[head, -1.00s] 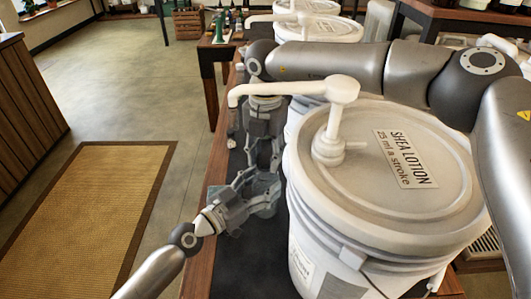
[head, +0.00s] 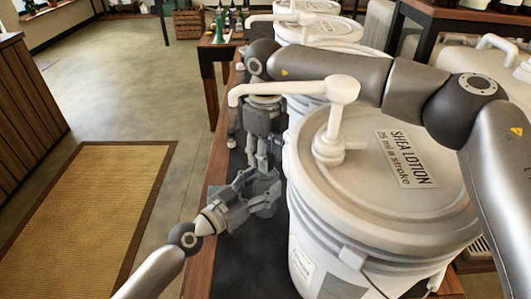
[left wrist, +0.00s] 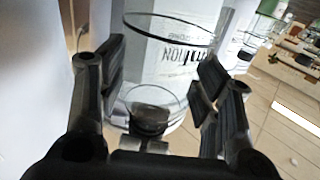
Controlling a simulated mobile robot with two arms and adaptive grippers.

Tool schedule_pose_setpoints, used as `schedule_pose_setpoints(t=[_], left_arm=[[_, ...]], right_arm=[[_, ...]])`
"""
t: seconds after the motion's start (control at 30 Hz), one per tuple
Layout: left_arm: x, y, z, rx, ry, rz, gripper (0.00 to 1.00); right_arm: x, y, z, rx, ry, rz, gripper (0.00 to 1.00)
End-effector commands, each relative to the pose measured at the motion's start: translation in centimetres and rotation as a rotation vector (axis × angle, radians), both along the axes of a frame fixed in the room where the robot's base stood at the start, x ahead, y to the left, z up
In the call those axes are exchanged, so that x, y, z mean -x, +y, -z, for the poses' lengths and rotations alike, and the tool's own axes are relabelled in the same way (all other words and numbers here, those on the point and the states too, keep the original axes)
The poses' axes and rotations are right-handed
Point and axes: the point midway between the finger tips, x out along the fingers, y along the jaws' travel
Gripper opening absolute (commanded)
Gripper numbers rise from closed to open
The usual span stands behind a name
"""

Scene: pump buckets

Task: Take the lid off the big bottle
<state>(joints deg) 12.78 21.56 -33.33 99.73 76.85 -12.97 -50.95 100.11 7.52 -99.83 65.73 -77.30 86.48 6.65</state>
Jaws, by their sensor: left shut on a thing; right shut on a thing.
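My left gripper (head: 262,192) is low beside the lotion bucket in the head view, shut on the clear bottle. In the left wrist view, the see-through bottle (left wrist: 172,108) is between the two dark fingers (left wrist: 162,90). Round clear edges show, with a dark patch low down. In the head view the bottle is mostly hidden by the grippers. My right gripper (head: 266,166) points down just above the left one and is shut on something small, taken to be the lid. Its fingers hide it, so I cannot see its shape or whether it touches the bottle.
A big white SHEA LOTION bucket (head: 385,215) with a pump (head: 335,105) stands close on the right, under my right arm. More pump buckets (head: 318,30) stand behind. The dark tabletop (head: 245,262) has a wooden left edge. Open floor and a mat (head: 95,215) lie left.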

Motion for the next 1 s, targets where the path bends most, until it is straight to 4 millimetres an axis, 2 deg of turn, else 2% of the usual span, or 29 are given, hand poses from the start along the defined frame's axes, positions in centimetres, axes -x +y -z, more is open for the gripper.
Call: schedule_pose_setpoints(t=[0.4, 0.6, 0.7, 1.0], left_arm=[[0.01, 0.0, 0.0, 0.0, 0.0, 0.0, 0.0], [0.02, -0.01, 0.0, 0.0, 0.0, 0.0, 0.0], [0.03, -0.01, 0.01, 0.0, 0.0, 0.001, 0.0], [0.02, -0.01, 0.01, 0.0, 0.0, 0.0, 0.0]], right_arm=[[-0.05, -0.04, -0.05, -0.001, 0.0, -0.732, 0.07], [-0.04, -0.06, -0.06, 0.0, -0.001, -1.009, 0.07], [-0.06, -0.07, -0.08, 0.001, 0.0, -1.064, 0.07], [-0.06, -0.1, -0.07, 0.001, 0.0, -1.061, 0.07]])
